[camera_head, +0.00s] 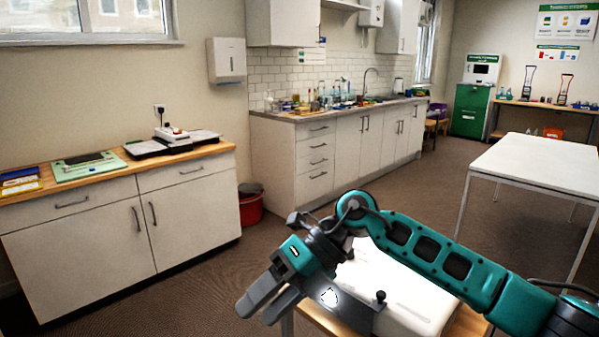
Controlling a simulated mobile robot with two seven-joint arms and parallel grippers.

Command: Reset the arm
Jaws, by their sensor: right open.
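My right arm, teal and black, comes in from the lower right and reaches across to the lower middle. My right gripper (257,309) points down and to the left, with its two grey fingers apart and nothing seen between them. It hangs near the left end of a white surface (405,292) with a wooden edge below my arm. How far it is above that is hard to tell. My left arm and gripper are not in view.
A grey plate with a black knob (380,297) sits close beside my wrist. A white cabinet (75,245) with a wooden top stands left, a red bin (250,209) beside it. A white table (540,158) stands right. The brown floor between is clear.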

